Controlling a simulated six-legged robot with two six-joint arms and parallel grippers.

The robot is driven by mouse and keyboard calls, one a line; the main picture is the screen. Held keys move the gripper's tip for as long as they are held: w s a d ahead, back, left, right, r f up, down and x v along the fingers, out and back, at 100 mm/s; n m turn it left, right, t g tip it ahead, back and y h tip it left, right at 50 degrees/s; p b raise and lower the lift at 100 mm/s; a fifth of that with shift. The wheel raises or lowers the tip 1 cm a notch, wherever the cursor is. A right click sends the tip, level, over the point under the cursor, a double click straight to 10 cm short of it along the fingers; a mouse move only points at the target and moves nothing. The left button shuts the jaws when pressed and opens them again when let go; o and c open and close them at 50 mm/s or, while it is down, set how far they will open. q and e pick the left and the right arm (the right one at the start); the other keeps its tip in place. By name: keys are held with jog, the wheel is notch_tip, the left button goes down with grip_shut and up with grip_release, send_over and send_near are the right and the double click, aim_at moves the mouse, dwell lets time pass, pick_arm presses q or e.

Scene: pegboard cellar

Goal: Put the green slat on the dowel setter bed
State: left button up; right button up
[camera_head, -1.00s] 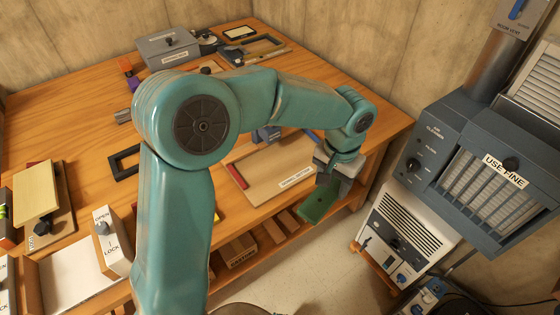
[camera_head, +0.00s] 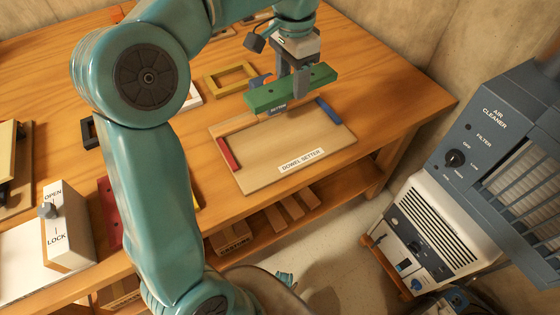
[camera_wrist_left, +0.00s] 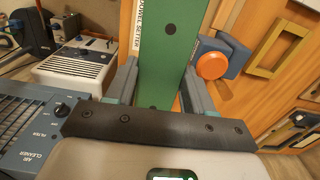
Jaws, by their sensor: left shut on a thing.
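The green slat (camera_head: 290,88) is in my left gripper (camera_head: 301,82), which is shut on it and holds it above the far side of the dowel setter bed. The slat lies roughly level and also fills the middle of the left wrist view (camera_wrist_left: 168,50), between the two fingers. The dowel setter bed (camera_head: 270,155) is a tan board with a red strip at its left, a blue strip at its right and a label at its front. Part of its far edge is hidden behind the slat. My right gripper is not in view.
A yellow frame (camera_head: 231,79) lies on the bench behind the bed. A blue block with an orange knob (camera_wrist_left: 212,65) shows beside the slat in the left wrist view. An open/lock switch box (camera_head: 66,227) stands at the left. The air cleaner (camera_head: 490,150) stands at the right.

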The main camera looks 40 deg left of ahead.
aim_at(280, 148)
pick_arm(q)
jog(key=shift+s+a+b, duration=0.35)
jog(key=shift+s+a, duration=0.2)
jog(key=shift+a, duration=0.05)
jog(key=shift+s+a+f, duration=0.2)
jog(key=shift+s+a, duration=0.05)
jog(key=shift+s, duration=0.05)
notch_tip(280, 148, down, 19)
jog(key=b, duration=0.7)
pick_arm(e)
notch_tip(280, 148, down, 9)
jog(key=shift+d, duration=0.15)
pick_arm(q)
jog(key=shift+s, duration=0.1)
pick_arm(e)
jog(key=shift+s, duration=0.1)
pick_arm(q)
jog(key=shift+f, duration=0.15)
jog(key=o, duration=1.1)
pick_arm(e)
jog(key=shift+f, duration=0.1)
